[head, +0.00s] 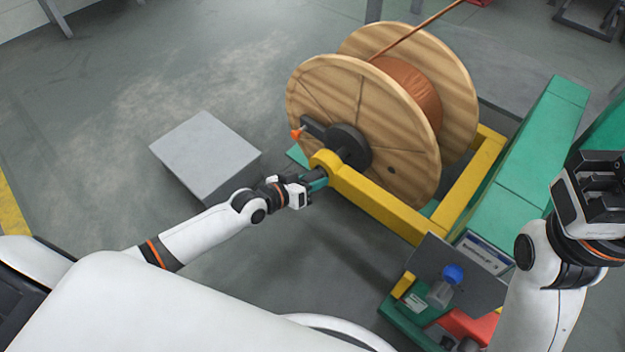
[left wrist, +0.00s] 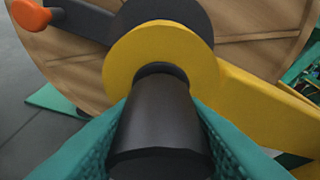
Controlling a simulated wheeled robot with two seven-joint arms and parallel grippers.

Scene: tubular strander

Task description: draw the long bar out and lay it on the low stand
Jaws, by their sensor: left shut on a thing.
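The long bar is dark and round; its near end (left wrist: 160,125) sticks out of a yellow ring (left wrist: 163,62) in the left wrist view. The rest of it is hidden inside the ring and the wooden reel (head: 365,125). My left gripper (head: 316,183) is shut on this end, with its teal fingers on both sides of the bar. The low stand, a plain grey block (head: 206,150), is on the floor left of the reel, with its top bare. My right gripper (head: 592,190) is raised at the right edge, away from the bar; its jaw opening is unclear.
A black arm with an orange knob (head: 297,134) juts from the reel's hub. A yellow frame (head: 380,203) and green beam (head: 530,150) surround the reel. Floor between stand and reel is clear.

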